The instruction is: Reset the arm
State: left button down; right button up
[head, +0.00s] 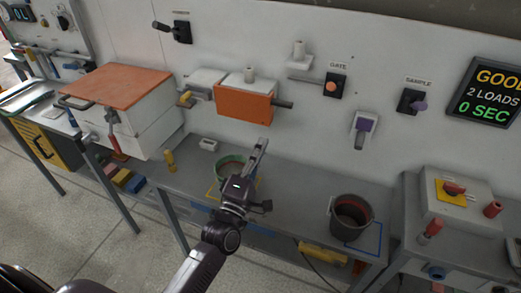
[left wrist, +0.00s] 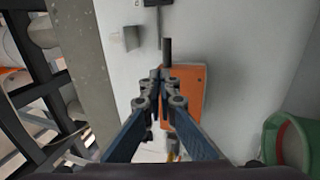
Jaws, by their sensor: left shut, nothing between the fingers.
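My left gripper (head: 262,146) reaches up from the bottom of the head view, over the grey bench. Its fingers are shut and empty, in front of the white wall panel and below the orange box (head: 246,101). In the left wrist view the shut fingers (left wrist: 162,76) meet in front of the orange box (left wrist: 194,92); how far apart they are from it I cannot tell. A green-rimmed pot (head: 226,161) stands on the bench behind my left arm, partly hidden by it. It also shows in the left wrist view (left wrist: 272,130). My right gripper is not in view.
A dark bucket (head: 351,217) stands on the bench to the right. The wall carries a GATE switch (head: 334,85), a SAMPLE switch (head: 411,101) and a display (head: 486,95) reading "GOOD 2 LOADS 0 SEC". An orange-topped white box (head: 120,88) stands at left. Bench between pot and bucket is clear.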

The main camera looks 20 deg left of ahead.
pick_arm(q)
jog(key=s+d+f+m+g+h, duration=0.3)
jog(key=s+d+f+m+g, duration=0.3)
jog(key=s+f+m+g, duration=0.5)
jog(key=s+a+f+m+g+y, duration=0.1)
jog(key=s+a+f+m+g, duration=0.15)
jog(key=s, duration=0.45)
jog(key=s+a+f+m+g+y, duration=0.1)
jog(key=s+a+f+m+g, duration=0.15)
jog(key=s, duration=0.45)
jog(key=s+a+f+m+g+y, duration=0.1)
jog(key=s+f+m+g, duration=0.2)
jog(key=s, duration=0.4)
jog(key=s+f, duration=0.3)
jog(key=f, duration=2.5)
jog(key=s+a+f+m+g, duration=0.1)
jog(key=s+a+f, duration=0.2)
jog(key=s+f, duration=1.2)
jog(key=shift+s+a+f+y, duration=0.15)
jog(key=shift+s+y, duration=0.25)
jog(key=shift+s, duration=0.5)
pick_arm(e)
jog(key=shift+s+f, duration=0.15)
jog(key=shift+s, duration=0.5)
pick_arm(q)
jog(key=shift+s, duration=0.1)
